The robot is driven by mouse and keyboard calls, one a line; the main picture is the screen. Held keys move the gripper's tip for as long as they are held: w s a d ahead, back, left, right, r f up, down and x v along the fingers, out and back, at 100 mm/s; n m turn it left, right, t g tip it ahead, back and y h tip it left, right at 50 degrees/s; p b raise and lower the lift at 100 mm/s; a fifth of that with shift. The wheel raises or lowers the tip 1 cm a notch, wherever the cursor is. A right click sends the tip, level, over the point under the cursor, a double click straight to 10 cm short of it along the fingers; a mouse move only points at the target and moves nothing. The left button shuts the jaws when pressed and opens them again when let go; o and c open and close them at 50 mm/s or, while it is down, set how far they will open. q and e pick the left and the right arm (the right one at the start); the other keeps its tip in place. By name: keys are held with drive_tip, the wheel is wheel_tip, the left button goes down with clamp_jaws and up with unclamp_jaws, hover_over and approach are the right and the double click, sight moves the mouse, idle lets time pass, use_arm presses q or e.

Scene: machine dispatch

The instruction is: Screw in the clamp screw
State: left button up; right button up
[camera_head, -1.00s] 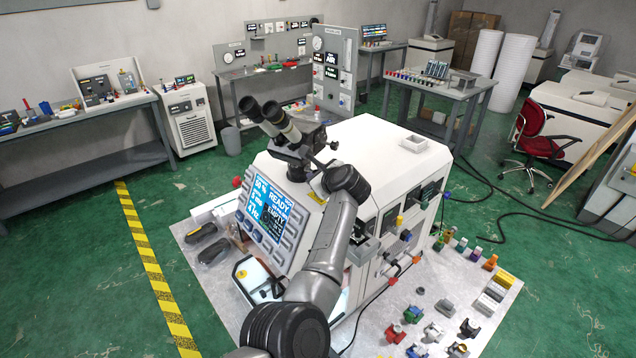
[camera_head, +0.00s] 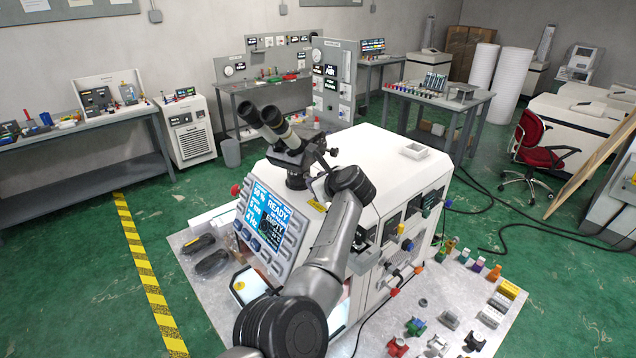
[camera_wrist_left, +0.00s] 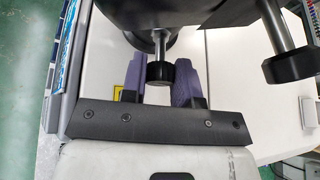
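The clamp screw (camera_wrist_left: 160,74), a black knob on a bright metal shaft, sits under the dark microscope body in the left wrist view. The fingers of my left gripper (camera_wrist_left: 158,82) stand on both sides of the knob and look closed on it, though a thin gap may show on its left. In the head view the binocular microscope (camera_head: 287,140) stands on top of the white machine (camera_head: 390,145). My left arm reaches up to it there, and its wrist hides the gripper and the screw. My right gripper is not in view.
A second, larger black knob (camera_wrist_left: 290,64) is close on the right in the left wrist view. The machine's tilted display (camera_head: 266,218) is beside my forearm. Several small coloured parts (camera_head: 415,326) lie on the grey plate at the lower right.

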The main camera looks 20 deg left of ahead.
use_arm(q)
drive_tip(key=o, duration=0.4)
drive_tip(key=shift+o, duration=0.2)
drive_tip(key=shift+s+d+r, duration=0.15)
drive_tip(key=shift+d, duration=0.2)
drive_tip(key=b+v, duration=0.1)
drive_tip(key=v, duration=0.4)
drive_tip(key=shift+s, duration=0.1)
drive_tip(key=shift+s+d+r+b, duration=0.15)
drive_tip(key=shift+s+d+b, duration=0.05)
drive_tip(key=shift+s+b, duration=0.1)
drive_tip(key=b+v, duration=0.1)
drive_tip(key=v, duration=0.6)
drive_tip(key=shift+b, duration=0.3)
